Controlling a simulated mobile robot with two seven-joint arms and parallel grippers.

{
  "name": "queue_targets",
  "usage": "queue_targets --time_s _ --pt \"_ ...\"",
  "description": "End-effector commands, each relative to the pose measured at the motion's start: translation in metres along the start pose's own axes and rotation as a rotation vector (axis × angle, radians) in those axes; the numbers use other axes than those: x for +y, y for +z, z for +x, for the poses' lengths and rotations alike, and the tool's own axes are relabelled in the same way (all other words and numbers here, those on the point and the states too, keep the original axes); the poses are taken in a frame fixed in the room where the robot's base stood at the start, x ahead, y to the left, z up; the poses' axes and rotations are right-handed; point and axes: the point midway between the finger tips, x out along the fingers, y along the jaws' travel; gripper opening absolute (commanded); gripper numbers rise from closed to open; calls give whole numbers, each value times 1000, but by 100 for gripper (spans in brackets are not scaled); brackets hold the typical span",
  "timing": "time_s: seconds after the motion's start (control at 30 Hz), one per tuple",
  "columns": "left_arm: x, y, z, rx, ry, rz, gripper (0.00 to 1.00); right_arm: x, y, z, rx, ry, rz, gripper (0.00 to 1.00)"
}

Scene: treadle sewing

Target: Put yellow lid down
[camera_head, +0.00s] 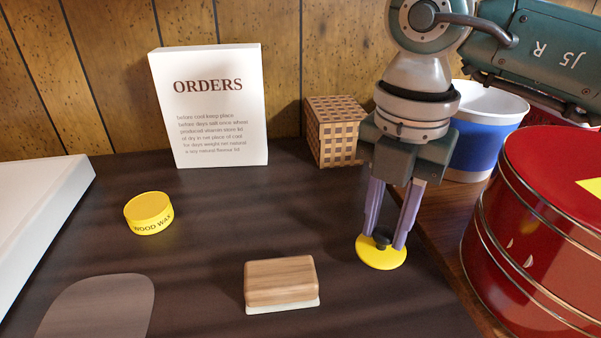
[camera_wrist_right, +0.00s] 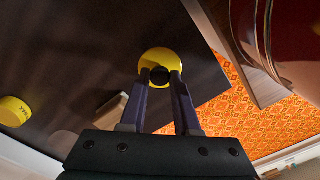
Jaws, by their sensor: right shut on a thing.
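The yellow lid (camera_head: 381,257) is a flat disc with a small black knob. My right gripper (camera_head: 388,240) points down with its purple fingers shut on the knob. The lid is at or just above the dark mat near its right edge; I cannot tell if it touches. The right wrist view shows the lid (camera_wrist_right: 160,59) beyond the fingertips (camera_wrist_right: 160,76). A yellow wood wax tin (camera_head: 149,213) sits on the mat to the left, and the tin also shows in the right wrist view (camera_wrist_right: 14,112). My left gripper is not in view.
A wooden block with a pale underside (camera_head: 280,283) lies left of the lid, at the front. An orders sign (camera_head: 209,105), a woven box (camera_head: 334,131) and a blue and white bucket (camera_head: 487,135) stand behind. Red tins (camera_head: 535,240) stand close on the right. The mat's middle is clear.

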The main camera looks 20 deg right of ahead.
Motion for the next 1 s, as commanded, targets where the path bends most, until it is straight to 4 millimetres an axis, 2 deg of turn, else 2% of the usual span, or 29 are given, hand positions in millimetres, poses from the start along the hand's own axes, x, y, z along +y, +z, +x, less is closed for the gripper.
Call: queue_targets --time_s 0.03,0.1,0.47,0.5,0.77,1.0 --pt "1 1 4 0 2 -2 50 0 -1 12 2 -2 0 0" --pt "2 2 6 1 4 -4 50 0 -1 20 2 -2 0 0" --pt "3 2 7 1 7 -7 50 0 0 25 0 0 -1 0" --pt "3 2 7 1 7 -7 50 0 0 25 0 0 -1 31" --pt "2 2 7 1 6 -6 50 0 0 24 0 0 -1 60" --pt "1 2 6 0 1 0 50 0 0 23 0 0 -1 60"
